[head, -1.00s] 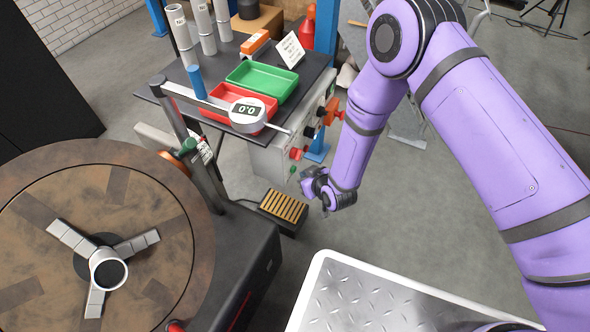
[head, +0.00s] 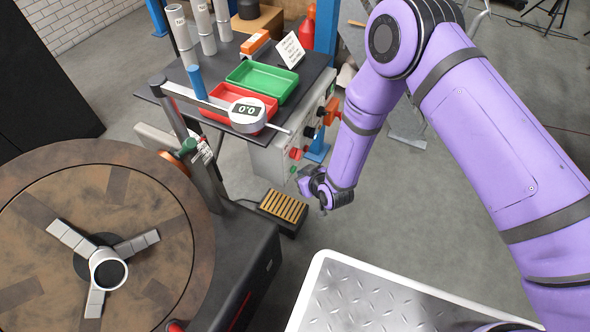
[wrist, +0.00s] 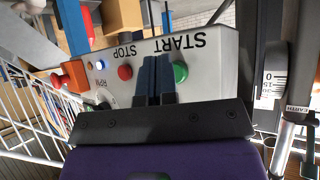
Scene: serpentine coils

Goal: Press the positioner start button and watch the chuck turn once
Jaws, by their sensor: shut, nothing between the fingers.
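The pale control panel (wrist: 215,75) shows upside down in the wrist view. Its green START button (wrist: 180,72) is just right of my fingers, and a red STOP button (wrist: 125,72) is to their left. My gripper (wrist: 158,65) is shut and empty, its dark fingertips in front of the panel. Whether they touch it I cannot tell. In the head view my gripper (head: 303,180) is beside the panel (head: 270,160), close to the small green button (head: 292,169). The three-jaw chuck (head: 108,268) sits on the round brown plate (head: 150,200) at lower left.
A slatted foot pedal (head: 284,206) lies on the floor below. Grey floor is clear right of the pedal.

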